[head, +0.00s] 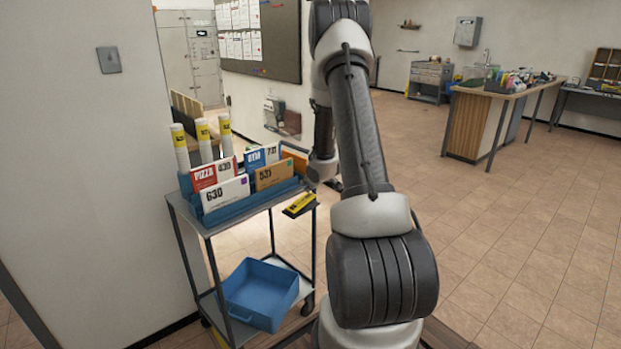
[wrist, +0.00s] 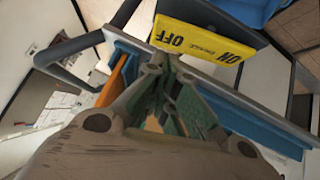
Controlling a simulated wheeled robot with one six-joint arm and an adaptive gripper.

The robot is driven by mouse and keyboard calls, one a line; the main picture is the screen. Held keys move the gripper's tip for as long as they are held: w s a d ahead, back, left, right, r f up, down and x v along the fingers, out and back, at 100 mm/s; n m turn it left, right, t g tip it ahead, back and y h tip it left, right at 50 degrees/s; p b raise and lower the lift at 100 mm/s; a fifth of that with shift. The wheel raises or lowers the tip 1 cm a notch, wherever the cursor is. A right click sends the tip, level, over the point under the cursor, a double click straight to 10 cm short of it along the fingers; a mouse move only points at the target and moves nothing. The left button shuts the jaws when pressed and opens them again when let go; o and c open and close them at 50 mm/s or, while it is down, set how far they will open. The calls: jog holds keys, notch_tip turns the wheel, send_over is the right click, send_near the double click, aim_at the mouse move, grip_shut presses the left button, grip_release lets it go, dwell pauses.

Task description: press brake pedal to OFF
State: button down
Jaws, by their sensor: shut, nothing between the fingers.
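The brake pedal (head: 300,205) is a yellow plate with black marks at the cart's right corner. In the wrist view the brake pedal (wrist: 205,40) shows upside down, with OFF on its left and ON on its right. My gripper (wrist: 168,65) is shut and empty. Its fingertips overlap the pedal's near edge below the OFF end in the wrist view; I cannot tell whether they touch it. In the head view my arm hides most of the gripper.
The grey cart (head: 240,225) carries a blue rack of numbered mail and stands beside a white wall. A blue bin (head: 260,292) lies on its lower shelf. A dark cart handle (wrist: 70,50) curves left of the pedal in the wrist view. Tiled floor is open to the right.

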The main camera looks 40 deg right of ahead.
jog(key=shift+d+f, duration=0.2)
jog(key=shift+f, duration=0.75)
jog(key=shift+w+d+f, duration=0.2)
jog(key=shift+d+f, duration=0.75)
jog(key=shift+d, duration=0.2)
